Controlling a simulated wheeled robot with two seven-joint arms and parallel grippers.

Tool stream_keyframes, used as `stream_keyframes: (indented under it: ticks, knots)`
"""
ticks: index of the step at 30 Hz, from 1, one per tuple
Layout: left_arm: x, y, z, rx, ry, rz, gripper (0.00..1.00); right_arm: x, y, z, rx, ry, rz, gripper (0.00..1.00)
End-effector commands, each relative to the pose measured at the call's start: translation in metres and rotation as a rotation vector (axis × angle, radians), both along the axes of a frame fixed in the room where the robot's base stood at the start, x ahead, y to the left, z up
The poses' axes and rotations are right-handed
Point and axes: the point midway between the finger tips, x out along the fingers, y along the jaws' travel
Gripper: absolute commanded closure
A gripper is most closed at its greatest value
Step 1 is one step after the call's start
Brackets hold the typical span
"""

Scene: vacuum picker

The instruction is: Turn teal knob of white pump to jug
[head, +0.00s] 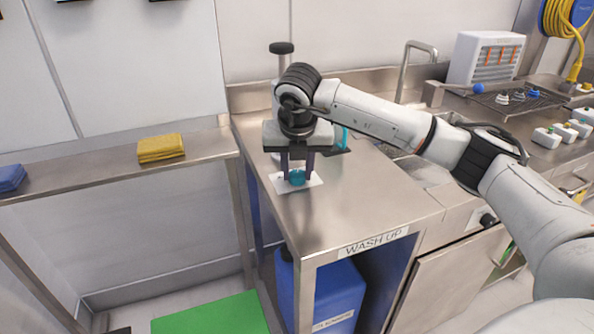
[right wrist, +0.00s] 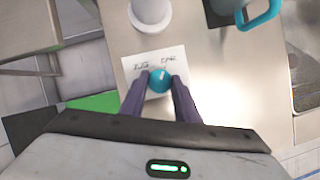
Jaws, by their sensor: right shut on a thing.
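The teal knob (head: 297,179) sits on a white label plate (head: 313,183) on the steel counter. It also shows in the right wrist view (right wrist: 158,79). My right gripper (head: 297,174) points down with its two dark fingers shut on the knob, one on each side. A light mark shows on the knob's top; the plate's lettering is too small to read surely. The white pump (right wrist: 151,8) stands just beyond the plate, mostly hidden in the head view behind my gripper. A teal handle (right wrist: 263,14), apparently the jug's, shows at right. My left gripper is out of view.
A yellow cloth (head: 160,148) and a blue one (head: 11,177) lie on the left shelf. A blue canister (head: 340,292) stands below the counter. A tap (head: 421,46) rises behind my right arm. The counter's front right is clear.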

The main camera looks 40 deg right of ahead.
Motion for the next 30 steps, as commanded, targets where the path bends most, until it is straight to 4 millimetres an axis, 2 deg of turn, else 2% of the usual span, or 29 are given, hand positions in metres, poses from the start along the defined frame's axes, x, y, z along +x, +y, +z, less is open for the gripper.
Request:
stream_keyframes:
  ticks: [17, 30]
  knots:
    - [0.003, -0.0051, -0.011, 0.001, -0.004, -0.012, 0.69, -0.0016, -0.0046, -0.0007, 0.002, -0.001, 0.492, 0.94]
    - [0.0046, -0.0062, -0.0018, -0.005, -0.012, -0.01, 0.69, -0.0012, -0.0072, 0.0014, 0.005, 0.0, 0.887, 0.94]
